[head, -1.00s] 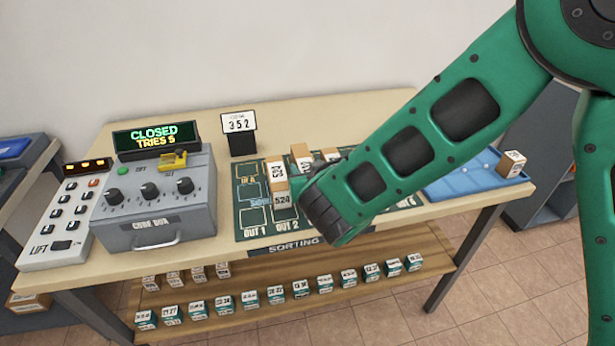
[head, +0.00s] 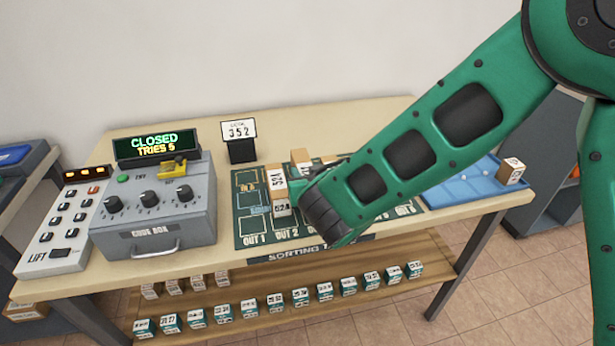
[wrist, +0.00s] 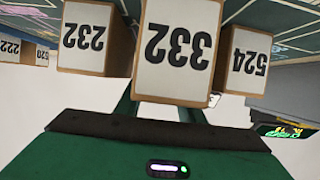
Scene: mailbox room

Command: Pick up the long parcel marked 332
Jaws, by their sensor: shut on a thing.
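The parcel marked 332 (wrist: 178,45) fills the upper middle of the wrist view, its label upside down. My gripper (wrist: 170,100) is shut on it, with a finger partly showing at each side. A parcel marked 232 (wrist: 88,40) stands to its left and one marked 524 (wrist: 247,62) to its right, both close by. In the head view my arm hides the gripper's fingers. There the 524 parcel (head: 277,180) stands on the sorting mat (head: 246,225), and a box top (head: 301,157) shows behind my wrist, its label unreadable.
A grey code box (head: 155,215) reading CLOSED, TRIES 5, and a lift panel (head: 62,225) stand at left. A sign reading 352 (head: 240,140) is behind the mat. A blue tray (head: 465,185) with a small box is at right. Small boxes line the lower shelf.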

